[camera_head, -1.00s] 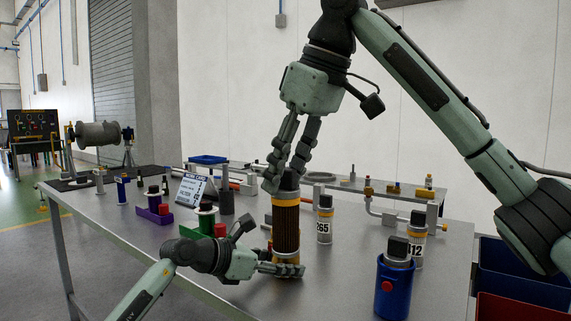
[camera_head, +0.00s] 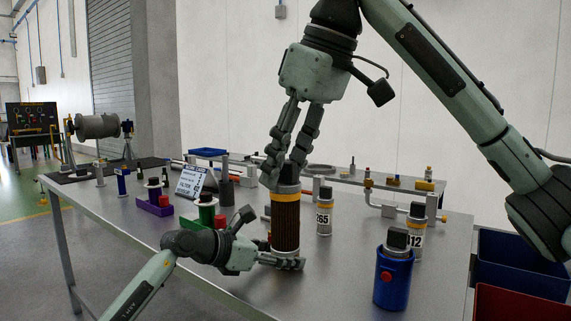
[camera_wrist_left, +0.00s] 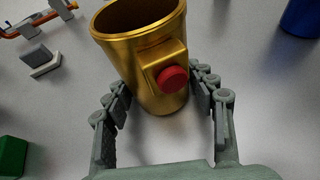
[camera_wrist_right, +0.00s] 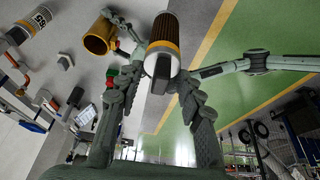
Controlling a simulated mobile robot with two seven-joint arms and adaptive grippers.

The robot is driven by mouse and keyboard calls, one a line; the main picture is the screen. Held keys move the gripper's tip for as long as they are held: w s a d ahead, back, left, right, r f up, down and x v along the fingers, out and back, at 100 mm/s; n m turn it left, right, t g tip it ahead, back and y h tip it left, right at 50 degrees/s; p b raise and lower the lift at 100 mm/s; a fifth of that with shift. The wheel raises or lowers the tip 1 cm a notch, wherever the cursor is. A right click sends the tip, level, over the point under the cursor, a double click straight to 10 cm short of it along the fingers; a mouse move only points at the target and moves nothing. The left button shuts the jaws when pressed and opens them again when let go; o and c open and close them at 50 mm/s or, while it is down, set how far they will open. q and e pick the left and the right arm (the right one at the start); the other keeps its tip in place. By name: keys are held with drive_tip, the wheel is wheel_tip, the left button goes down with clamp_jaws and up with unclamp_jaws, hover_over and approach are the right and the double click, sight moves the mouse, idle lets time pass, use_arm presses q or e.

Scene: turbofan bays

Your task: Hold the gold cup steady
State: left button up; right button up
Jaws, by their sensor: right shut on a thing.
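The gold cup (camera_wrist_left: 155,50) fills the upper middle of the left wrist view, with a red button (camera_wrist_left: 172,79) facing the camera. My left gripper (camera_wrist_left: 162,85) has a finger on each side of the cup, close to its wall; whether both press on it is unclear. The cup's visible inside looks empty. In the head view, the left gripper (camera_head: 284,262) lies low by the filter, which hides most of the cup. My right gripper (camera_head: 283,176) is shut on the brown pleated filter (camera_head: 285,222), upright with gold bands. In the right wrist view the cup (camera_wrist_right: 98,38) appears apart from the filter (camera_wrist_right: 164,38).
A blue holder (camera_head: 392,284) with a red button stands at front right. White canisters (camera_head: 324,218) stand right of the filter. A sign (camera_head: 192,183), a purple block (camera_head: 154,206) and a green spool (camera_head: 207,212) are to the left. The front left tabletop is clear.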

use_arm(q)
drive_tip(key=shift+o, duration=1.4)
